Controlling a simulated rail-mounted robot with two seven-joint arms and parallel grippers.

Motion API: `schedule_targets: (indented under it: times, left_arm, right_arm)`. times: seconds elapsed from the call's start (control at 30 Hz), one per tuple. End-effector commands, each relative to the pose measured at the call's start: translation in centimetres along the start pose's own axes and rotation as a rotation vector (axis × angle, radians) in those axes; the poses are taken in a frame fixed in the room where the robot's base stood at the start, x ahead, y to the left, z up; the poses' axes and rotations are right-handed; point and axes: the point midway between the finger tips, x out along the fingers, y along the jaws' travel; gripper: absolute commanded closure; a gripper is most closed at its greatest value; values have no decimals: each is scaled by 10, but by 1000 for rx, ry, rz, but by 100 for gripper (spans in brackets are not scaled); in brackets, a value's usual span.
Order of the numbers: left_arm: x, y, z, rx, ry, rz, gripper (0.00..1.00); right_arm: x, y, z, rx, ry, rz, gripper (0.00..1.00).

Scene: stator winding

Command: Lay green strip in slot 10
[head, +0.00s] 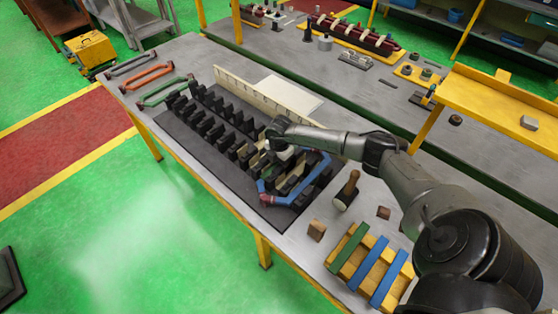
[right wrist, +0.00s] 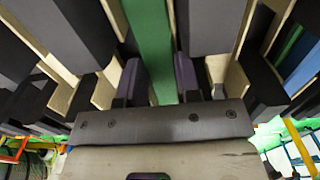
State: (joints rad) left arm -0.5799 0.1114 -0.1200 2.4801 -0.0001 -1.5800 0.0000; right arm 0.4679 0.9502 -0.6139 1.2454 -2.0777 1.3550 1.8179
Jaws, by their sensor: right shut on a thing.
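The stator block (head: 178,124) lies on the table with rows of black teeth and slots between them. My right gripper (head: 270,154) is over its right-hand part, low among the teeth. In the right wrist view my right gripper (right wrist: 160,88) is shut on a long green strip (right wrist: 150,42), which runs away between dark teeth (right wrist: 210,25). I cannot tell how deep the strip sits or which slot number it lines up with. In the head view the held strip is mostly hidden by the gripper. Cream liners (right wrist: 118,18) show in neighbouring slots. My left gripper is not in view.
A blue coil (head: 324,168) sits at the block's right end. A wooden rack (head: 340,268) holds a green strip (head: 347,244) and blue strips (head: 390,279). Grey, orange and green coils (head: 147,77) lie at the left.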

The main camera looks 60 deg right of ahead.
Motion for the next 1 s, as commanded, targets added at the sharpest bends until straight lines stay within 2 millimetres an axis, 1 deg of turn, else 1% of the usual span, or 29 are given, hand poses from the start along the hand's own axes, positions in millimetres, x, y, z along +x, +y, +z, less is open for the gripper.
schedule_targets:
  times: [0.2,0.23,0.53,1.0]
  left_arm:
    - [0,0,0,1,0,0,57]
    - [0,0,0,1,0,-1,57]
    - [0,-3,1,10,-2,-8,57]
    - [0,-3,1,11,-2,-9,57]
  right_arm:
    - [0,0,0,0,0,0,97]
    - [0,0,0,0,0,0,68]
    - [0,0,0,0,0,0,39]
    - [0,0,0,0,0,0,39]
